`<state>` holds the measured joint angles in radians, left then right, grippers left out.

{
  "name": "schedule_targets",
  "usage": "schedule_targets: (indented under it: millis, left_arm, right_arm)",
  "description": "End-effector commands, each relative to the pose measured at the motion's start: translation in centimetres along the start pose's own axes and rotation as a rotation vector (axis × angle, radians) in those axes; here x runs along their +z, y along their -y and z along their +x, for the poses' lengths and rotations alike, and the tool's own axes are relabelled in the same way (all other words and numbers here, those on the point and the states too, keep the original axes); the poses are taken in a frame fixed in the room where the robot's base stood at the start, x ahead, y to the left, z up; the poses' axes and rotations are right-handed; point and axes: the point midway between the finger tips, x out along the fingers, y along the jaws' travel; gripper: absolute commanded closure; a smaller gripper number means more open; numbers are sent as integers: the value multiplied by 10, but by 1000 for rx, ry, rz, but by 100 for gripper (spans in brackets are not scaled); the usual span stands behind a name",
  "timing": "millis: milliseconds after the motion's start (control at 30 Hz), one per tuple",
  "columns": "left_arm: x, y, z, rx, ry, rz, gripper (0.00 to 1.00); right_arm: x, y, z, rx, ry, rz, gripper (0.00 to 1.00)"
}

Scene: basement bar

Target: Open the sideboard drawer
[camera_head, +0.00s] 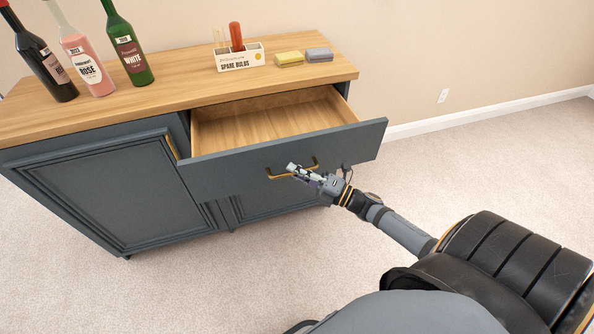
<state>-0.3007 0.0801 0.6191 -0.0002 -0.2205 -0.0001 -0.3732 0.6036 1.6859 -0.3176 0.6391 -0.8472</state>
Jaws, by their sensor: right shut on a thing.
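The sideboard (100,182) is dark blue-grey with a wooden top. Its drawer (230,170) is pulled out, and the empty light-wood inside shows. A brass bar handle (280,176) is fixed on the drawer's front panel. My right gripper (296,170) is at the handle, shut on it, and covers the middle of the bar. My right arm reaches in from the lower right. My left gripper is not in view.
Several things stand on the sideboard top: a dark bottle (50,68), a rose bottle (88,66), a green bottle (131,58), a white bulb box (241,58), a yellow block (289,59) and a grey block (319,54). The carpet (480,160) at right is clear.

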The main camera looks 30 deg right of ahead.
Motion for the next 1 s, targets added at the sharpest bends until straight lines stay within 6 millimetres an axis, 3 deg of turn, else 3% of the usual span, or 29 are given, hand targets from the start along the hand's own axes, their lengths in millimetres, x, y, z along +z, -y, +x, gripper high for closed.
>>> schedule_targets:
  millis: [433,467,633,1000]
  left_arm:
    - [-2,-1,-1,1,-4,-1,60]
    - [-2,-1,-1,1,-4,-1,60]
    - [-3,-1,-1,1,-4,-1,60]
    - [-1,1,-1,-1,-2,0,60]
  right_arm:
    - [0,0,0,1,0,0,100]
    - [0,0,0,1,0,0,88]
    - [0,0,0,1,0,0,66]
    - [0,1,-8,-3,-2,1,66]
